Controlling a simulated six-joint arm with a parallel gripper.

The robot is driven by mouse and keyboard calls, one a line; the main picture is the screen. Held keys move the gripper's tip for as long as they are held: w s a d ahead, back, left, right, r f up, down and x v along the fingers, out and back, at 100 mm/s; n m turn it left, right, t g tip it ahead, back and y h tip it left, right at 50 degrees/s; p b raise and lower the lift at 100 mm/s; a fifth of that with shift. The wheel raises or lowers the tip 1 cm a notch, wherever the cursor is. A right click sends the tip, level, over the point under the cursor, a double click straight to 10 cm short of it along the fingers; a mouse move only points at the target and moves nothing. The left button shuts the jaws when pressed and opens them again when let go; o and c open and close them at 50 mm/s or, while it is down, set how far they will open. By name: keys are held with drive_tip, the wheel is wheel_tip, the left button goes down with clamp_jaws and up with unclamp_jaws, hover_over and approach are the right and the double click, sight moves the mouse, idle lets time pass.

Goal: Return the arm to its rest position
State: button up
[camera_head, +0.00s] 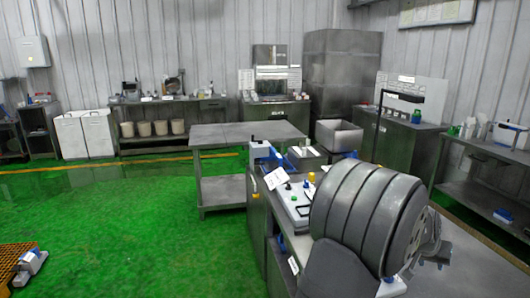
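A bench (257,215) beside the drum carries a white and blue unit (291,200) with coloured knobs. A grey metal table (246,133) stands behind it. Cabinets and benches line the walls.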

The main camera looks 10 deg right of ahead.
drive_tip(key=shift+s+a+f+t+h, duration=0.6)
drive_tip(key=shift+s+a+f, duration=0.1)
drive_tip(key=shift+s, duration=0.1)
idle(1.4)
drive_tip(key=shift+o, duration=1)
drive_tip(key=o, duration=1.1)
drive_tip(key=w+a+r, duration=0.2)
drive_tip(key=w+a, duration=0.1)
drive_tip(key=w+a+r, duration=0.1)
drive_tip(key=w, duration=0.1)
drive_tip(key=shift+a+r, duration=0.15)
drive_tip(key=shift+a, duration=0.1)
drive_tip(key=shift+o, duration=0.7)
drive_tip(key=w+a+r+m, duration=0.1)
drive_tip(key=w+a+r, duration=0.3)
drive_tip(key=a, duration=0.2)
drive_tip(key=shift+w+a+r+y, duration=0.25)
drive_tip(key=shift+w+a+y, duration=0.05)
drive_tip(key=shift+w+a, duration=0.05)
drive_tip(key=w+a+r+m, duration=0.35)
drive_tip(key=a+r, duration=0.55)
drive_tip(key=a, duration=0.5)
drive_tip(key=x, duration=1)
drive_tip(key=shift+g, duration=0.3)
